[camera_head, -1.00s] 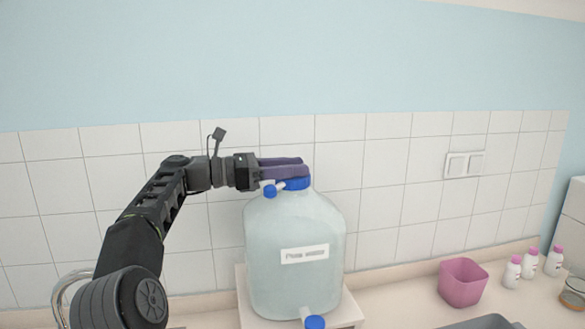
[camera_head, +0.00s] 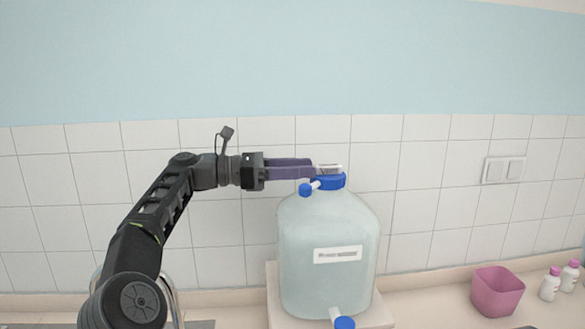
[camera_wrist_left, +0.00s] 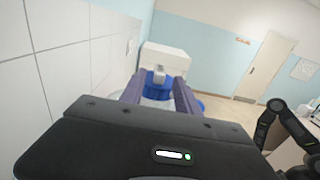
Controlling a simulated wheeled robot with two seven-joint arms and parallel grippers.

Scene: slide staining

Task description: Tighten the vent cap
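A large clear carboy (camera_head: 328,230) with a white label stands upright on a pale stand. Its top has a wide blue cap (camera_head: 328,181) with a small whitish piece (camera_head: 329,168) on it; I cannot tell for sure which part is the vent cap. A smaller blue cap (camera_head: 305,190) sits on a short side spout. My left gripper (camera_head: 312,168) points right at cap height, its purple fingertips just left of the whitish piece. In the left wrist view the fingers (camera_wrist_left: 157,84) are apart, with the wide blue cap (camera_wrist_left: 157,88) and whitish piece (camera_wrist_left: 160,73) beyond and between them. My right gripper is not in view.
A tap with a blue knob (camera_head: 344,323) sticks out low on the carboy. A pink bin (camera_head: 497,291) and small pink-capped bottles (camera_head: 550,284) stand at the right on the counter. The tiled wall (camera_head: 420,190) is behind. The air above the carboy is clear.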

